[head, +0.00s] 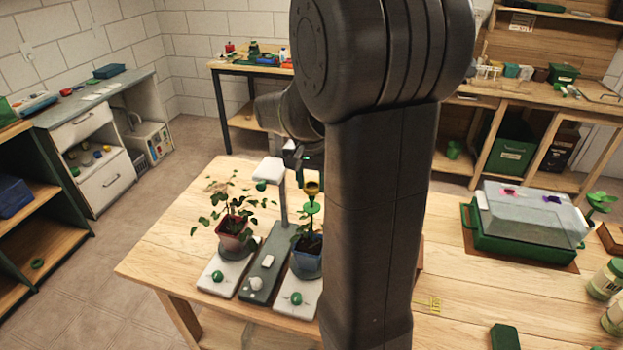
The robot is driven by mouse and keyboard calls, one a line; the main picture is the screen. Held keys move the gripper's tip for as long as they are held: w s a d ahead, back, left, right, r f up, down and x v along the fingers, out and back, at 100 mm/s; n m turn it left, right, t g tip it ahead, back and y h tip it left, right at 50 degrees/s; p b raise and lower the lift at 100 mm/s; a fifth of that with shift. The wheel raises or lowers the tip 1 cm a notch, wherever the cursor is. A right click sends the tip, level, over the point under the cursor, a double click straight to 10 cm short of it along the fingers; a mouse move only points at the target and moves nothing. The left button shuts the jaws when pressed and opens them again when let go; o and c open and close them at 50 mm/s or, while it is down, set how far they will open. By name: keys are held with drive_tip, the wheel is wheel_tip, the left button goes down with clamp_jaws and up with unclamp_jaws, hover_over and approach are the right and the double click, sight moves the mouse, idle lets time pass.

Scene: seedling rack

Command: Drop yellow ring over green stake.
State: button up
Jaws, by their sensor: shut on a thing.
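The yellow ring (312,187) is small in the head view, just left of my arm's thick dark link. My gripper (306,168) is at its upper side and is shut on it; the fingers are small, dark and partly hidden. Right below the ring is the green stake (313,208), with a flat green top, rising from a blue pot (307,262) with a plant. The ring looks roughly in line with the stake. I cannot tell whether it is above the stake or around its tip.
A red pot (234,238) with a leafy plant stands to the left. Between the pots is a grey base (266,262) with a post and white head (269,170), close to my gripper. A green box with a clear lid (530,222) is on the right. My arm hides the table's middle.

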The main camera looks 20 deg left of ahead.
sight(312, 194)
drive_tip(key=shift+f+b, duration=1.35)
drive_tip(key=shift+f, duration=0.75)
drive_tip(key=o, duration=1)
drive_tip(key=shift+r, duration=0.1)
wheel_tip(312, 194, up, 14)
drive_tip(key=s, duration=0.1)
drive_tip(key=shift+s+f+b, duration=0.2)
drive_tip(key=shift+s+b, duration=0.15)
